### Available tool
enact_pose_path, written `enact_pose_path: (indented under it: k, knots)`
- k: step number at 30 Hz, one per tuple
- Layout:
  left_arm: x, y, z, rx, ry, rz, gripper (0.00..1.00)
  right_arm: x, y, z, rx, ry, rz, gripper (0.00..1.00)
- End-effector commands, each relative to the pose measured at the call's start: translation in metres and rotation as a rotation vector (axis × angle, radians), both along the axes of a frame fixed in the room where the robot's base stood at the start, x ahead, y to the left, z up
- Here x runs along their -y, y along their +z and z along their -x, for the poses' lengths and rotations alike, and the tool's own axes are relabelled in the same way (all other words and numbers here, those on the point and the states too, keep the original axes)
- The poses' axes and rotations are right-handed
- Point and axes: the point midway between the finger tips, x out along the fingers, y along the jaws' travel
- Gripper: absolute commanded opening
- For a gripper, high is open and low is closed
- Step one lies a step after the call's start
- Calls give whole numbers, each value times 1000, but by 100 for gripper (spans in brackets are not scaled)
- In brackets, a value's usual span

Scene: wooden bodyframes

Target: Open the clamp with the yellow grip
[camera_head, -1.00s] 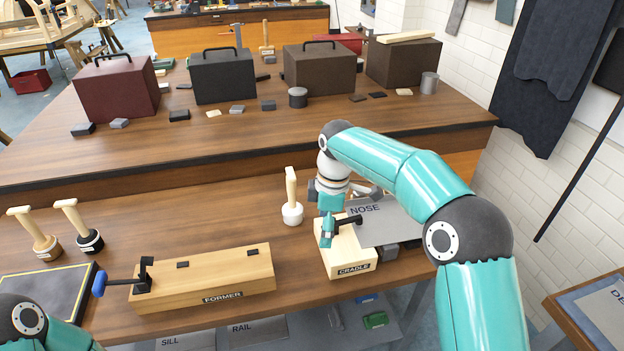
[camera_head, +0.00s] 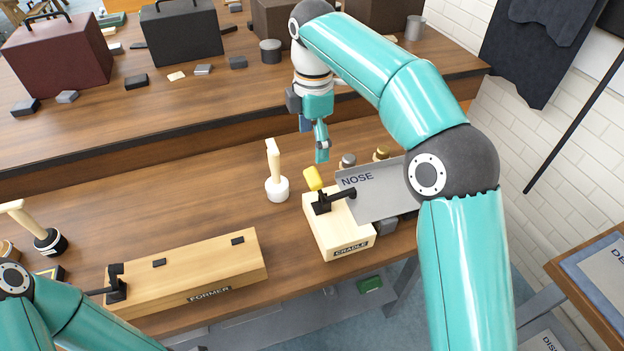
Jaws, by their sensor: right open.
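The clamp (camera_head: 323,203) with the yellow grip (camera_head: 313,178) is mounted on the pale wooden CRADLE block (camera_head: 335,235). Its yellow grip tilts up towards the back left. Its black arm reaches right, over the left edge of the grey NOSE plate (camera_head: 385,195). My right gripper (camera_head: 322,153) is open and empty, pointing down. It is above and behind the yellow grip in the picture, apart from it. My left arm comes in at the lower left; its gripper is out of the frame.
The wooden FORMER block (camera_head: 195,272) carries another black clamp (camera_head: 116,285), partly behind my left arm. A mallet (camera_head: 276,178) stands left of the CRADLE block. Boxes such as the black case (camera_head: 182,38) stand on the bench behind. Bare tabletop lies between mallet and FORMER.

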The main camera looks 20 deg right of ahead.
Motion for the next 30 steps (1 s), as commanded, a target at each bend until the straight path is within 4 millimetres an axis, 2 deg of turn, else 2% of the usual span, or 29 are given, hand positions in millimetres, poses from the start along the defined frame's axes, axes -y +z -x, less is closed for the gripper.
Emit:
enact_pose_path:
  k: [1,6,15,21,28,29,30]
  knots:
    - [0,-6,0,0,0,0,52,1,-15,1,-4,1,1,88]
    - [0,-11,0,1,0,0,52,0,-51,1,-4,-1,1,88]
    - [0,-13,0,1,0,0,52,0,-96,1,-2,-1,0,88]
    - [0,-13,0,1,0,0,52,1,-106,1,0,-2,-1,88]
    - [0,-13,0,1,0,0,52,1,-106,1,0,-2,-1,88]
    - [0,-13,0,1,0,0,52,1,-106,1,0,-2,-1,86]
    - [0,-13,0,1,0,0,52,1,-106,1,0,-2,-1,79]
